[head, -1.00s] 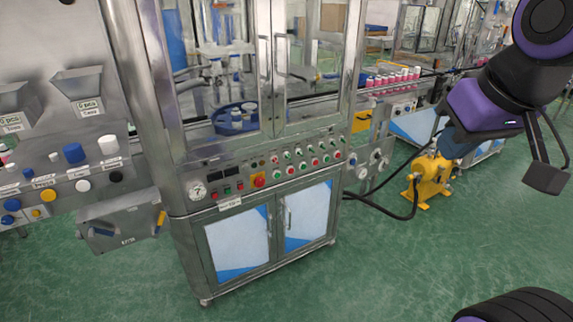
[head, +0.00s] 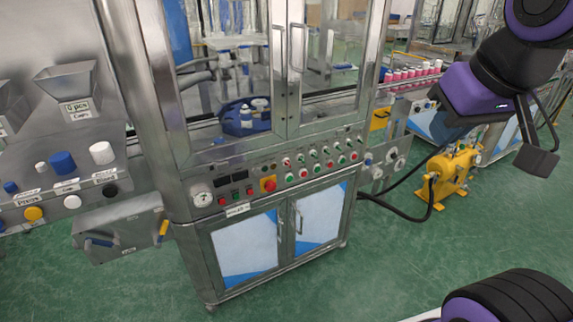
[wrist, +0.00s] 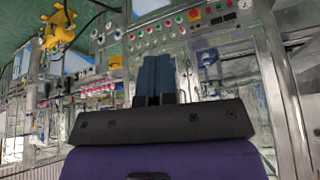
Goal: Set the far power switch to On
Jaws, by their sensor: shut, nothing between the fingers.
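A red switch on a yellow plate (head: 268,185) sits on the sloping control panel of the steel cabinet in the head view. It also shows in the wrist view (wrist: 193,15). Its setting is too small to read, and I cannot tell whether it is the far power switch. My gripper (wrist: 158,62) shows in the wrist view as two blue-grey fingers shut together and empty. They point toward the cabinet front, apart from the switch in the picture. In the head view my arm is at the upper right, away from the panel.
Red and green buttons (head: 313,165) line the panel beside a round gauge (head: 203,199). A grey box with a yellow lever (head: 163,230) hangs at the left. A yellow pump (head: 452,175) with a black hose stands at the right. Green floor (head: 385,255) before the cabinet is clear.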

